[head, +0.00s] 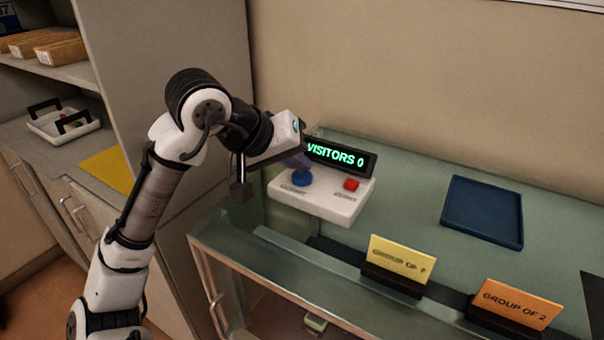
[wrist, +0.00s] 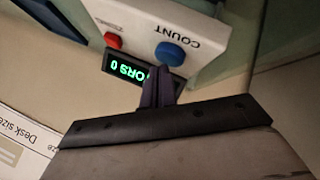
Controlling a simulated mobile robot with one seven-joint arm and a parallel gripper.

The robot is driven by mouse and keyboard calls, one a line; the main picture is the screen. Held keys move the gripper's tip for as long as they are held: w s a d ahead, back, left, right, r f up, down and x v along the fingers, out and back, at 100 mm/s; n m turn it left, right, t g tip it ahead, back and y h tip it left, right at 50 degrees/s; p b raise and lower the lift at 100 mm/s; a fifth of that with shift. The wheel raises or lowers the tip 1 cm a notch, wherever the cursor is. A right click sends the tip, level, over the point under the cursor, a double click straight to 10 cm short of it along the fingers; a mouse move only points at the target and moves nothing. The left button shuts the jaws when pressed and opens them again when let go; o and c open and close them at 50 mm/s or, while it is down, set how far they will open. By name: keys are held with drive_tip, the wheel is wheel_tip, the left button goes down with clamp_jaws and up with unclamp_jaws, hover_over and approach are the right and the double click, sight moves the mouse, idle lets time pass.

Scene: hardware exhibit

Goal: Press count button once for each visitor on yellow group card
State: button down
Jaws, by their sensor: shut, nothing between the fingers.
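The white counter box (head: 325,205) stands on the glass case. It has a blue COUNT button (head: 302,178) and a red button (head: 351,185). Its display (head: 340,157) reads VISITORS 0. My gripper (head: 301,161) is shut and empty, close to the blue button. In the wrist view, the dark fingertips (wrist: 162,72) are just short of the blue button (wrist: 169,54) in the picture; I cannot tell whether they touch it. The yellow group card (head: 401,264) stands upright in a dark holder at the front; its number is too blurred to read surely.
An orange card (head: 515,303) reading GROUP OF 2 stands right of the yellow one. A blue tray (head: 483,212) lies on the glass case (head: 420,205). A shelf unit with a white tray (head: 63,124) and a yellow sheet (head: 108,169) is at left.

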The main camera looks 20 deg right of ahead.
sight(297, 177)
drive_tip(key=shift+f, duration=0.5)
idle(0.3)
drive_tip(key=shift+r, duration=0.1)
drive_tip(key=shift+r+p, duration=0.7)
drive_tip(key=shift+r, duration=0.1)
wheel_tip(297, 177, up, 5)
drive_tip(key=p, duration=0.5)
drive_tip(key=shift+r, duration=0.1)
idle(2.4)
